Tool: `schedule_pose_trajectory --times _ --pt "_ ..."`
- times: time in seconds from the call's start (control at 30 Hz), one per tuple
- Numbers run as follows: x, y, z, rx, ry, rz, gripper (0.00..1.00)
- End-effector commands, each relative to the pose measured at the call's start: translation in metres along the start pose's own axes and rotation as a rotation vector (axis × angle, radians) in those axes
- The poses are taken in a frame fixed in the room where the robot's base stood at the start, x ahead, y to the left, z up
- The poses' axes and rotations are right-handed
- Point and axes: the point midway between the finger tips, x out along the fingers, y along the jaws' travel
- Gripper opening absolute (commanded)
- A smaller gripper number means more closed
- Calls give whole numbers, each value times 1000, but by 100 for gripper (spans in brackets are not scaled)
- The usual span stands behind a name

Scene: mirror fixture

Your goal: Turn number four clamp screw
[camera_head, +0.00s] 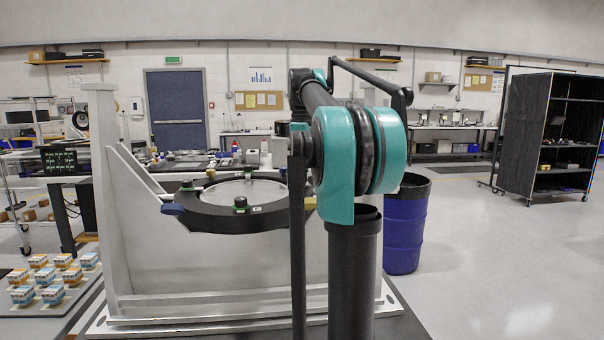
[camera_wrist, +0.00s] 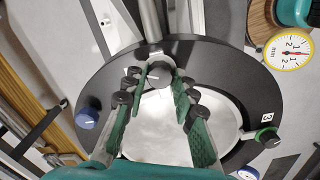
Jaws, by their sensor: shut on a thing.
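The black ring (camera_wrist: 100,78) around the round silvery mirror (camera_wrist: 155,138) fills the middle of the wrist view. My gripper (camera_wrist: 160,80) reaches over the mirror to the ring's upper edge, its two green-padded fingers shut on a grey clamp screw (camera_wrist: 160,72). I cannot read a number beside this screw. A green-marked screw (camera_wrist: 266,136) sits at the right by a label with a 3, and a blue knob (camera_wrist: 87,118) at the left. In the head view the ring (camera_head: 205,222) lies flat in its fixture; my arm hides its right part and my gripper.
A pale metal bracket (camera_head: 112,190) stands at the ring's left. A dial gauge (camera_wrist: 289,51) is close to the ring at upper right in the wrist view. A blue barrel (camera_head: 405,235) stands right of my arm, and small boxes (camera_head: 50,295) lie at the left.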

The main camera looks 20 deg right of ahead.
Motion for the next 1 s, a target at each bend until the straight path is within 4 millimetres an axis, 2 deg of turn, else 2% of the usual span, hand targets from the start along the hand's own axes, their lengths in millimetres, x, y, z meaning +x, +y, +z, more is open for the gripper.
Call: schedule_pose_trajectory --times 0.37,1.0 --pt "0 0 0 195 0 1 0" --pt "0 0 0 798 1 1 0"
